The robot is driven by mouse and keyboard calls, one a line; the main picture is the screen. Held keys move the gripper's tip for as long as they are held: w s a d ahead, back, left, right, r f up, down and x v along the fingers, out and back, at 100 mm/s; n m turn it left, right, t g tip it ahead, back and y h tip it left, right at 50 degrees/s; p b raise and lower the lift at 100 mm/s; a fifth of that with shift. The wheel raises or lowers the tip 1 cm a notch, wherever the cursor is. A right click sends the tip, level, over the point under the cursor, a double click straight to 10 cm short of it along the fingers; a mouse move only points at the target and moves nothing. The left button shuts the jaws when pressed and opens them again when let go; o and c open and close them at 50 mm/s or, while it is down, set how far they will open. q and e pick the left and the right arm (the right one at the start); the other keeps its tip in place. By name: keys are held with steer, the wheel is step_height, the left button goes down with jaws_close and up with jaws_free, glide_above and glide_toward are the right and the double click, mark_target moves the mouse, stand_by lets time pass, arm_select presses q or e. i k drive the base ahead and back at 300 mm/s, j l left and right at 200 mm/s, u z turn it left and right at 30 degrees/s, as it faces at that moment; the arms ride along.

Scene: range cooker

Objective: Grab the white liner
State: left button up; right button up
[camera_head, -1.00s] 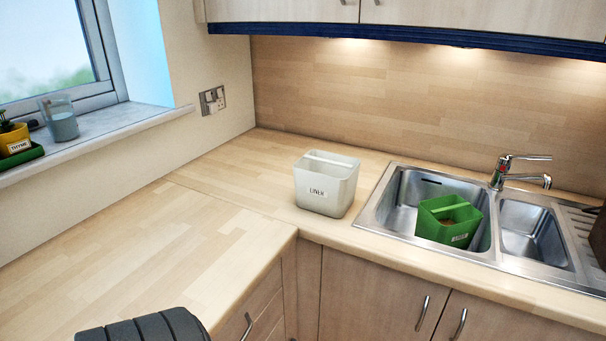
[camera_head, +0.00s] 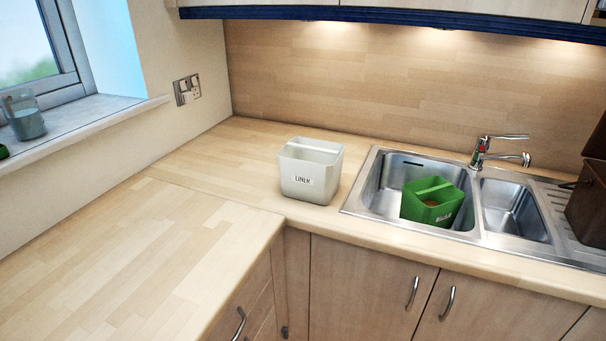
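The white liner (camera_head: 310,172) is an open-topped white container with a bar across its top and a label reading "LINER". It stands upright on the wooden worktop, near the inner corner and left of the sink. Nothing touches it. Neither of my grippers shows in the head view.
A steel sink (camera_head: 364,197) with two basins is to the right, with a tap (camera_head: 480,153) behind it. A green container (camera_head: 432,204) sits in the larger basin. A brown box (camera_head: 588,205) stands at the right edge. The left worktop (camera_head: 130,255) is clear.

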mark_target(309, 169)
steer(key=i+z, duration=0.2)
steer(key=z, duration=0.2)
steer(key=i+z, duration=0.2)
steer(key=z, duration=0.2)
